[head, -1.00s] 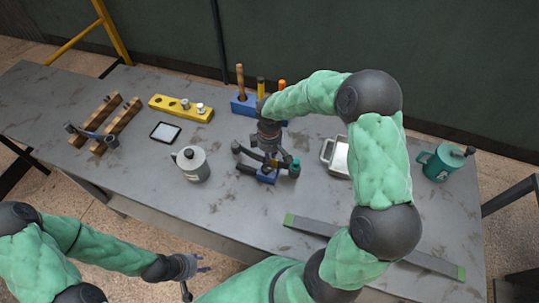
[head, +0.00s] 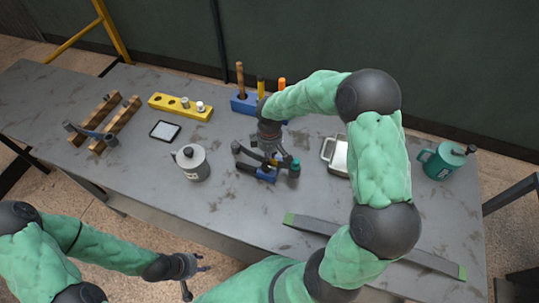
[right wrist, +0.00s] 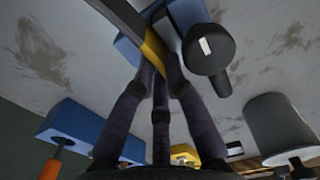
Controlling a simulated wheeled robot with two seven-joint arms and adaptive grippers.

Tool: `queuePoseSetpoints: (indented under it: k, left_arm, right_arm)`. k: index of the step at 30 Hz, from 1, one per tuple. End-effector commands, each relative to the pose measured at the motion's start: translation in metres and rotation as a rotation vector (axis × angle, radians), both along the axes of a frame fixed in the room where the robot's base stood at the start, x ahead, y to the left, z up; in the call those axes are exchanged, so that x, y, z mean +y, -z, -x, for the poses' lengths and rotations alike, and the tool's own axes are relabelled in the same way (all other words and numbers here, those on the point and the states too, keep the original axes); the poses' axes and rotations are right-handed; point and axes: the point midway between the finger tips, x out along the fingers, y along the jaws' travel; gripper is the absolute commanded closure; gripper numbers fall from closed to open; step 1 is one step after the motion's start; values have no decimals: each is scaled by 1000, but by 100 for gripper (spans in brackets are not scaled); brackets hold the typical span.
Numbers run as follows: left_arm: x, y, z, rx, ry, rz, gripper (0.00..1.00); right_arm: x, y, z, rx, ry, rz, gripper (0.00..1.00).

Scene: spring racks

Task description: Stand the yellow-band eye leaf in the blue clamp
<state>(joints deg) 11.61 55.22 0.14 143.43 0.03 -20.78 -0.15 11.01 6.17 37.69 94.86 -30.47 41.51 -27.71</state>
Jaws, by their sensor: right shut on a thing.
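My right gripper (head: 268,158) is over the blue clamp (head: 266,175) near the middle of the table. In the right wrist view its fingers (right wrist: 163,80) are shut on the dark yellow-band eye leaf (right wrist: 127,20), close to its yellow band (right wrist: 154,49). The leaf crosses in front of the blue clamp (right wrist: 185,14), which has a dark round knob (right wrist: 208,50) beside it. I cannot tell whether the leaf is seated in the clamp; the fingers and arm hide much of it in the head view. My left gripper (head: 196,276) is open and empty off the table's front edge.
A grey canister (head: 192,166) stands left of the clamp. A blue tool block (head: 242,106) is behind it. A long green-ended leaf (head: 400,252) lies at front right.

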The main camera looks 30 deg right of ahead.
Motion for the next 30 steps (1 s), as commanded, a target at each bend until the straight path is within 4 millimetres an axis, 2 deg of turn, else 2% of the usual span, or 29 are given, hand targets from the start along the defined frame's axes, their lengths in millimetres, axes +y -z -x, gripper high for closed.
queuePoseSetpoints:
  k: [27, 28, 30]
  left_arm:
    - [0, 5, 0, 0, 0, 0, 60]
    - [0, 5, 0, 0, 0, 0, 60]
    - [0, 5, 0, 0, 0, 0, 60]
  right_arm:
    - [-1, 7, -1, -3, 1, 1, 100]
    - [-1, 7, -1, -3, 1, 1, 82]
    - [-1, 7, -1, -3, 1, 1, 62]
